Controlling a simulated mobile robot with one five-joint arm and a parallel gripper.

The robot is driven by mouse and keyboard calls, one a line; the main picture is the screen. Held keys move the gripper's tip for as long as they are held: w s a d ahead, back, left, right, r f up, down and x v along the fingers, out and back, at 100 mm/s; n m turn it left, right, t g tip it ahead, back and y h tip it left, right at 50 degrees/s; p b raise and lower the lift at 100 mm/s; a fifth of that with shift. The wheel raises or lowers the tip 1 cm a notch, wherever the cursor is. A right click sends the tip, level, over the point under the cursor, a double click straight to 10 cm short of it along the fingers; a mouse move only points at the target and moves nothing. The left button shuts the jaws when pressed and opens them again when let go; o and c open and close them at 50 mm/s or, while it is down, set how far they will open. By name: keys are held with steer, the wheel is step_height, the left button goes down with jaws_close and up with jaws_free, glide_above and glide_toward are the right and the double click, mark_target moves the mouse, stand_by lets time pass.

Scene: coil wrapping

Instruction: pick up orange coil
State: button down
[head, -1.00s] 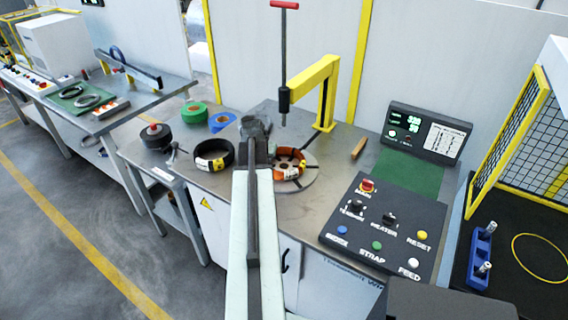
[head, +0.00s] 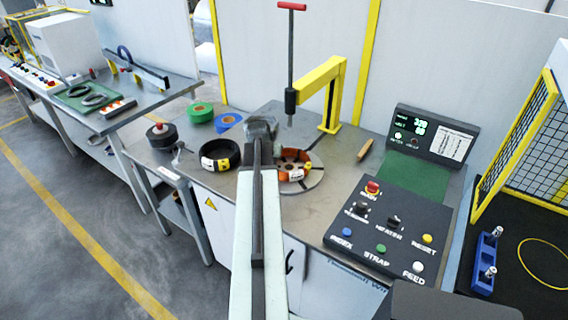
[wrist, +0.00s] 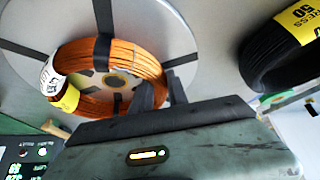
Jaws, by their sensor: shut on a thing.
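The orange coil (head: 307,172) lies on the round grey turntable (head: 316,181) of the wrapping bench, partly hidden behind my arm in the head view. In the wrist view the orange coil (wrist: 132,58) has black straps and a white and yellow label, and it lies around the turntable's hub. My gripper (wrist: 160,90) is shut on the near right side of the ring, with one finger inside it and one outside. In the head view the fingertips are hidden by my arm. I cannot tell whether the coil is clear of the turntable.
A black coil (head: 207,164) with a yellow label lies left of the turntable. Green tape (head: 200,112) and blue tape (head: 227,122) lie behind it. A yellow post arm (head: 318,78) with a red-handled rod (head: 291,60) stands behind the turntable. A button panel (head: 388,222) is at right.

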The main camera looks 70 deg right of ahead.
steer(key=shift+r, duration=0.1)
step_height(320, 180, up, 10)
steer(key=p, duration=1)
